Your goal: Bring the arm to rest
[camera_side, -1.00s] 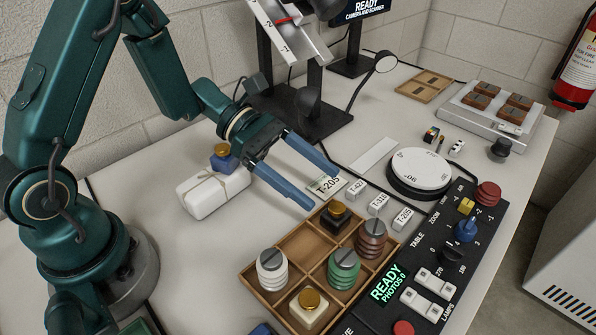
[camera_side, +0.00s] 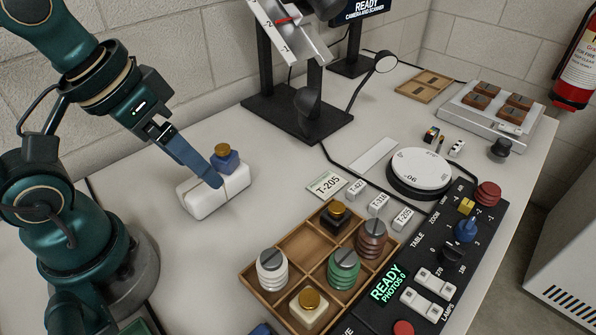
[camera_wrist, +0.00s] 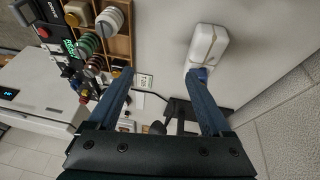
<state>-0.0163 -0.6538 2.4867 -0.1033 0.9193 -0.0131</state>
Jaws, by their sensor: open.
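My gripper (camera_side: 197,165) is at the left of the table in the side view, above and in front of a white block (camera_side: 205,194). A small blue bottle with a gold cap (camera_side: 226,160) is on or right behind the block, close to the fingertips. In the wrist view my gripper (camera_wrist: 162,80) has its two blue fingers spread wide with nothing between them. The white block (camera_wrist: 207,45) shows beyond one fingertip, and that finger partly hides the blue item. I cannot tell whether the finger touches it.
A wooden compartment tray (camera_side: 252,275) holds several capped bottles. The control panel (camera_side: 440,225), a round turntable (camera_side: 420,168) and a "T-205" card (camera_side: 327,185) lie to the right. A black stand (camera_side: 297,115) rises at the back. The table between block and tray is clear.

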